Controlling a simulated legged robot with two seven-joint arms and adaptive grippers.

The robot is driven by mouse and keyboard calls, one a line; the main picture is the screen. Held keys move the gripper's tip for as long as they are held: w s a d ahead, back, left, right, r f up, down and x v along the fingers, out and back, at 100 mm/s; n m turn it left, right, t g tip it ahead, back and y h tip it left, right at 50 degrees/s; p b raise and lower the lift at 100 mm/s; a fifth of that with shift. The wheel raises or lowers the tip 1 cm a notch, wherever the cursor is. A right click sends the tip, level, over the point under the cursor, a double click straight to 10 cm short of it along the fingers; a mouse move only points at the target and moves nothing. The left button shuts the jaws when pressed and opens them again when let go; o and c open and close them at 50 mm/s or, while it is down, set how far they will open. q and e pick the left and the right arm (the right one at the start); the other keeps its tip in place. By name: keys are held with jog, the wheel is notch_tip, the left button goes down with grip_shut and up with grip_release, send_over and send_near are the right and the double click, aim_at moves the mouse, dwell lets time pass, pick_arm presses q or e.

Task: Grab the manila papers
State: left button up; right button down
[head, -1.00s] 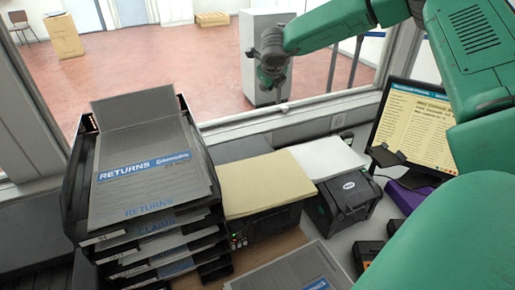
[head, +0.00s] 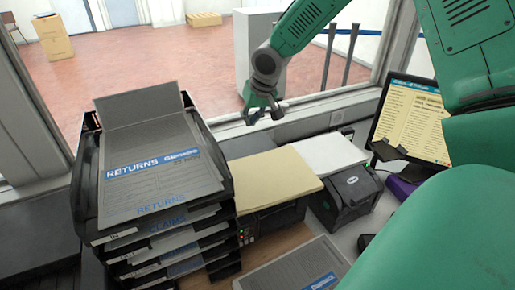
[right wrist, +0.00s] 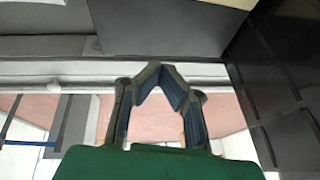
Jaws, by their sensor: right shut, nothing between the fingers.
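The manila papers (head: 268,177) lie as a flat stack on a dark device with small lit buttons, in the middle of the head view. My right gripper (head: 264,116) is above and behind the stack, near the window sill, apart from it and empty. In the right wrist view its fingertips (right wrist: 160,70) meet, so it is shut. A pale cream edge at the top of that view (right wrist: 228,3) may be the papers; I cannot tell. My left gripper is not in view.
A black tray rack (head: 86,185) with grey returns folders stands left of the papers. White paper (head: 328,153) and a black printer (head: 350,195) are to the right, then a monitor (head: 410,120). Another grey folder (head: 295,268) lies in front. The window frame is behind.

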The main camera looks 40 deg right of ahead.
aim_at(259, 151)
jog(key=shift+n+g+h, duration=0.3)
jog(key=shift+n+h, duration=0.3)
jog(key=x, duration=0.3)
jog(key=s+d+x, duration=0.1)
jog(key=x, duration=0.3)
jog(key=d+x, duration=0.1)
jog(key=x, duration=0.2)
jog(key=shift+s+f, duration=0.15)
jog(key=shift+f, duration=0.2)
jog(key=s, duration=0.1)
jog(key=s+a, duration=0.2)
jog(key=shift+r, duration=0.35)
jog(key=shift+s+a, duration=0.15)
jog(key=shift+s, duration=0.25)
jog(key=shift+d+f, duration=0.15)
jog(key=shift+d, duration=0.35)
jog(key=shift+s+b, duration=0.15)
jog(key=shift+b, duration=0.25)
